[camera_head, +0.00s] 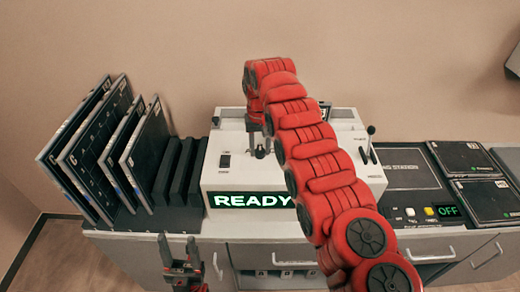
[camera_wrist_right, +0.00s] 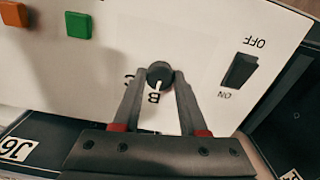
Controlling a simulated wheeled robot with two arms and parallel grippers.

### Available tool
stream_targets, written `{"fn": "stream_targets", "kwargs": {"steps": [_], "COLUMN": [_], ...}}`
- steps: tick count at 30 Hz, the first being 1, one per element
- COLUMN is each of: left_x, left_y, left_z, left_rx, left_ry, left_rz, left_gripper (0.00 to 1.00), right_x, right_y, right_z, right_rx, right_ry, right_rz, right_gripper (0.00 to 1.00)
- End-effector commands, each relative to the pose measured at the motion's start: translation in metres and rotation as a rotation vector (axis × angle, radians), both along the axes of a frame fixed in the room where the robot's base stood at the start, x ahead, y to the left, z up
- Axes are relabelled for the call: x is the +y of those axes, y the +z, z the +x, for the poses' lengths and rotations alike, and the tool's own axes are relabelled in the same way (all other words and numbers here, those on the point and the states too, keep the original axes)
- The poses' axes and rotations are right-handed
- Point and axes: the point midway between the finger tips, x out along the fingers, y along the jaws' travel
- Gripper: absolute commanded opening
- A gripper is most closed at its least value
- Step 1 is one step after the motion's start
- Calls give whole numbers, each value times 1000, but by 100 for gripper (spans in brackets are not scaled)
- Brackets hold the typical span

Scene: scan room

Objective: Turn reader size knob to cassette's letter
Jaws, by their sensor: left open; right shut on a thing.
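The white reader (camera_head: 225,178) stands on the counter with a lit READY display (camera_head: 252,200). My right arm reaches across it, and its gripper (camera_head: 260,148) points down at its top. In the right wrist view, this gripper (camera_wrist_right: 163,80) is shut on the dark round size knob (camera_wrist_right: 159,70). The knob's white pointer line faces a letter B (camera_wrist_right: 154,98), seen upside down. Another letter, partly hidden by a finger, lies left of it. My left gripper (camera_head: 183,268) is open and empty in front of the counter. Dark cassettes (camera_head: 88,150) stand in a rack at left.
An ON/OFF rocker switch (camera_wrist_right: 239,71) sits beside the knob; green (camera_wrist_right: 79,25) and orange (camera_wrist_right: 13,14) buttons lie on the other side. A lever (camera_head: 370,140) rises at the reader's right. Further right are flat dark panels (camera_head: 462,158) and an OFF display (camera_head: 448,211).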

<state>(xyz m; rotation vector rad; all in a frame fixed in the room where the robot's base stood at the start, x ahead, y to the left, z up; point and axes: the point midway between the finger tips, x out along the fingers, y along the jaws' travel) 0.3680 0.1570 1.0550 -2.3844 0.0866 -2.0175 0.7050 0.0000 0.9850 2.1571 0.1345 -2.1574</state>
Motion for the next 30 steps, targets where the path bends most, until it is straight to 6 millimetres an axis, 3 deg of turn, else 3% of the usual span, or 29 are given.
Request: {"fn": "stream_targets", "kwargs": {"steps": [30], "left_x": [0], "left_y": [16], "left_z": [0], "left_rx": [0], "left_ry": [0], "left_rz": [0], "left_gripper": [55], "right_x": [0], "right_y": [2], "right_z": [2], "right_rx": [-6], "right_ry": [913], "right_rz": [-1], "right_gripper": [0]}}
